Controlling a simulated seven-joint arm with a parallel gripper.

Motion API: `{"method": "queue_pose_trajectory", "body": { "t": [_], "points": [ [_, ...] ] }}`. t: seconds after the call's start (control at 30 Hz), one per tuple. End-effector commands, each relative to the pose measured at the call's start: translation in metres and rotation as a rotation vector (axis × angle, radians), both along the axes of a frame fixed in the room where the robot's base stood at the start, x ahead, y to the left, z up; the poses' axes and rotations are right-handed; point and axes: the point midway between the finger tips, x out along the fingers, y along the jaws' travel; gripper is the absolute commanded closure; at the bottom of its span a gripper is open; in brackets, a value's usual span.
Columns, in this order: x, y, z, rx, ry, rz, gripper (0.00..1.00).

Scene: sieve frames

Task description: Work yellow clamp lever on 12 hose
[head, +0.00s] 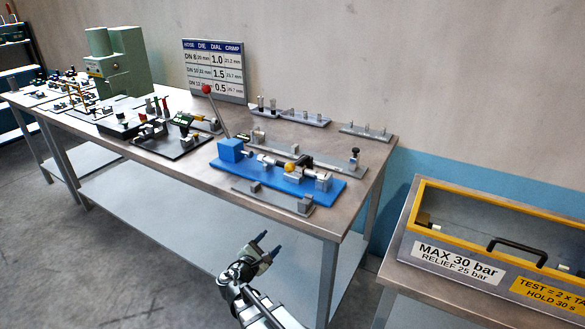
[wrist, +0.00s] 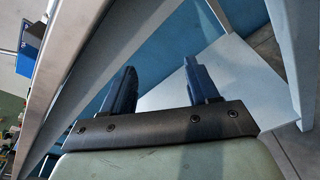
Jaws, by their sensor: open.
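A blue fixture plate (head: 262,176) lies near the right end of the long workbench. A yellow knob (head: 290,168), which looks like the yellow clamp lever, sits on this plate beside silver cylindrical parts. I cannot make out a 12 label or tell which part is the hose. My gripper (head: 266,243) is open and empty, in front of the bench's front edge and apart from the plate. In the wrist view my gripper's two dark blue fingers (wrist: 161,82) are spread with nothing between them. A blue corner of the fixture (wrist: 28,52) shows at the upper left there.
The workbench (head: 345,200) has a bare strip at its right end. A red-knobbed lever (head: 207,89) rises behind the blue block. Grey rails (head: 272,198) lie in front of and behind the plate. A yellow-framed test box (head: 490,240) stands on a separate table at right.

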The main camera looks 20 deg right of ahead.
Motion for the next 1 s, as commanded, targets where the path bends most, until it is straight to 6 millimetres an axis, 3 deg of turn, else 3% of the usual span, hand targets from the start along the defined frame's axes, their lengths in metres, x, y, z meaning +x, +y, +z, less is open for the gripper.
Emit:
{"method": "queue_pose_trajectory", "body": {
  "t": [0.03,0.17,0.37,0.4,0.6,0.8,1.0],
  "points": [
    [0.009,0.013,0.02,-0.048,-0.022,0.037,0.41],
    [0.023,0.043,0.067,-0.18,-0.073,0.115,0.41],
    [0.035,0.038,0.137,-0.497,-0.079,0.082,0.41],
    [0.034,0.024,0.14,-0.547,-0.056,0.044,0.41],
    [0.031,-0.014,0.163,-0.741,0.022,-0.086,0.41],
    [0.032,-0.028,0.173,-0.805,0.051,-0.133,0.41],
    [0.048,-0.044,0.182,-0.805,0.05,-0.135,0.41]
  ]
}}
